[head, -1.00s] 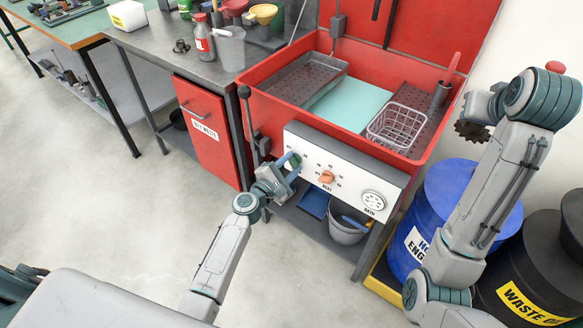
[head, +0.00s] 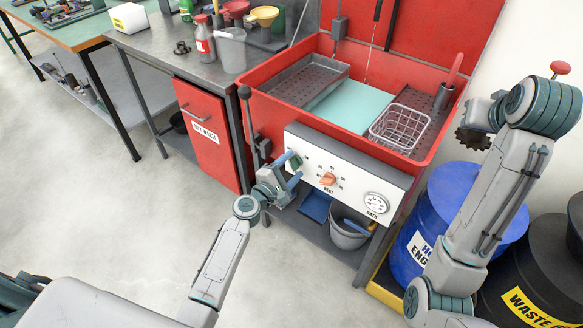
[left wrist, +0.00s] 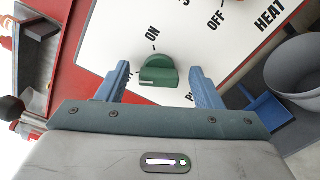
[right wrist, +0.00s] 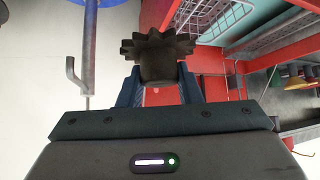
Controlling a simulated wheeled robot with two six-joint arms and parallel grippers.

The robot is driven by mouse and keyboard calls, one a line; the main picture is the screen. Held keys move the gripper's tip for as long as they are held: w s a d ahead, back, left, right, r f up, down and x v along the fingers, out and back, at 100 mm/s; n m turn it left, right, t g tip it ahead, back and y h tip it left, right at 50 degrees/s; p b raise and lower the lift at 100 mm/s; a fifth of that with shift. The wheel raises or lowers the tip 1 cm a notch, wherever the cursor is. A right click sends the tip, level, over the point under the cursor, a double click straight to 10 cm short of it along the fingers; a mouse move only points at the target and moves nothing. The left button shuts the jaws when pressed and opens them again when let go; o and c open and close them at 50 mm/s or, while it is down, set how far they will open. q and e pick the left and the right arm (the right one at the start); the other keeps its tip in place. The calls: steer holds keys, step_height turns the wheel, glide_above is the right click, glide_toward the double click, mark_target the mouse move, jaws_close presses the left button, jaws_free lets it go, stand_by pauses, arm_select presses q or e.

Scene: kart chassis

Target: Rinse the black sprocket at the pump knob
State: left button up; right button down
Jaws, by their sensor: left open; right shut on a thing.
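The green pump knob (head: 294,161) is on the white panel at the sink's front. My left gripper (head: 287,180) is open in front of it. In the left wrist view the knob (left wrist: 158,70) lies between the open fingers (left wrist: 160,88), apart from both, below the ON mark. The black sprocket (head: 473,138) is held up at the right of the sink, outside its rim. In the right wrist view my right gripper (right wrist: 160,92) is shut on the sprocket (right wrist: 158,50). A thin stream (head: 369,66) falls under the dark spout (head: 377,10) into the sink.
The red sink (head: 268,108) holds a grey tray (head: 305,78), a turquoise pad (head: 350,106) and a wire basket (head: 398,128). The orange heat knob (head: 328,179) and a dial (head: 375,203) share the panel. A blue drum (head: 440,198) stands below my right arm.

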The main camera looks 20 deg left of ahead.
arm_select(q)
steer(key=b+v, duration=0.1)
steer(key=v, duration=1.1)
steer(key=shift+b, duration=0.35)
arm_select(e)
steer(key=shift+f, duration=0.8)
arm_select(q)
steer(key=shift+w, duration=0.1)
steer(key=shift+f, duration=0.1)
